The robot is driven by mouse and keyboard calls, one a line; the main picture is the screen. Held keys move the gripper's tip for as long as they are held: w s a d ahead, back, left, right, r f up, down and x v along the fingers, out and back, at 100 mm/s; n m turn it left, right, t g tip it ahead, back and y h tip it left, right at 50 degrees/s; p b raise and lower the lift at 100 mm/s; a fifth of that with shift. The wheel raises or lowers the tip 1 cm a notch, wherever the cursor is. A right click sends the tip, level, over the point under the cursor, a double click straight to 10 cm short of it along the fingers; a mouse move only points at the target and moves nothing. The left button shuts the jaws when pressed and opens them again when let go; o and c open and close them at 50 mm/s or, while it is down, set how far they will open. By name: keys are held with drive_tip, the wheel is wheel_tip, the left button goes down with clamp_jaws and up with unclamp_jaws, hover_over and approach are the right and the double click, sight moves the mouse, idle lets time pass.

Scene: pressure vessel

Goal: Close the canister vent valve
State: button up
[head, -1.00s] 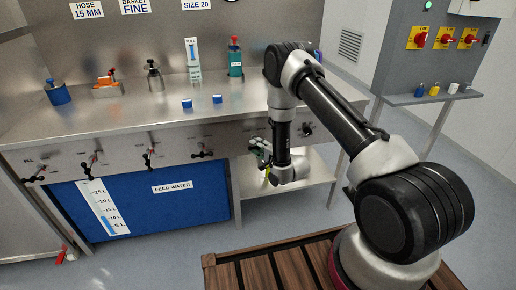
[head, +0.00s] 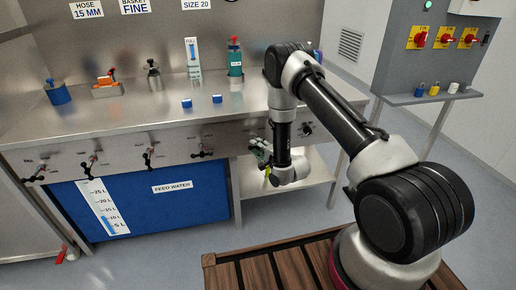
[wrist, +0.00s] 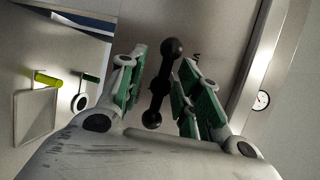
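My gripper (head: 259,152) is at the bench's front panel, low beside my wrist. In the wrist view my gripper (wrist: 163,78) has its two green-padded fingers apart. A black valve handle (wrist: 160,82) with a ball at each end stands between them, tilted slightly. I see gaps on both sides, so the fingers do not look closed on it. In the head view my gripper and arm hide this handle, and I cannot read a label that names it as the canister vent valve.
Several other valve handles, one of them (head: 203,153), line the front panel above the blue feed water tank (head: 150,205). A blue canister (head: 57,92), a grey canister (head: 153,76) and a teal bottle (head: 235,58) stand on the steel bench (head: 120,120). A switch cabinet is at right.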

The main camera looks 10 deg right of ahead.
drive_tip(key=v, duration=1.2)
